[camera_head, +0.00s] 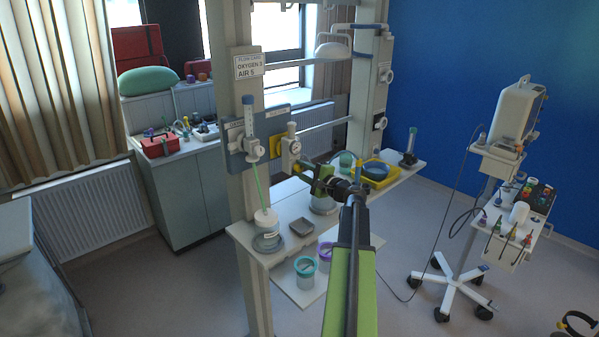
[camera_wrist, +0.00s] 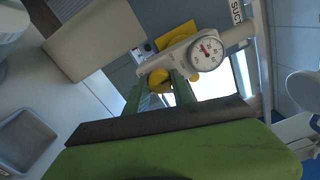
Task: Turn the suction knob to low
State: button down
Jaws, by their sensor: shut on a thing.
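The suction unit is a white regulator with a round gauge (camera_wrist: 206,53); part of a SUCTION label (camera_wrist: 237,11) shows beside it. In the head view the regulator (camera_head: 291,148) hangs at the right end of the blue-grey wall rail. Its yellow knob (camera_wrist: 159,77) sits below the gauge in the wrist view. My gripper (camera_wrist: 160,84) has its green fingers on either side of this knob, shut on it. In the head view my gripper (camera_head: 302,168) reaches just below the regulator, and the knob is hidden. The knob's setting cannot be read.
A flowmeter (camera_head: 250,140) with a green tube hangs left on the rail (camera_head: 235,148). A wheeled stand (camera_head: 455,285) is at right. A card reads OXYGEN 3, AIR 5 (camera_head: 248,67).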

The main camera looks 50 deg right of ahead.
dwell(0.3)
jog(key=c, duration=1.1)
grip_release()
jog(key=shift+o, duration=0.2)
jog(key=s+a, duration=0.1)
jog(key=s, duration=1.6)
jog(key=shift+s, duration=0.2)
jog(key=shift+a, duration=0.1)
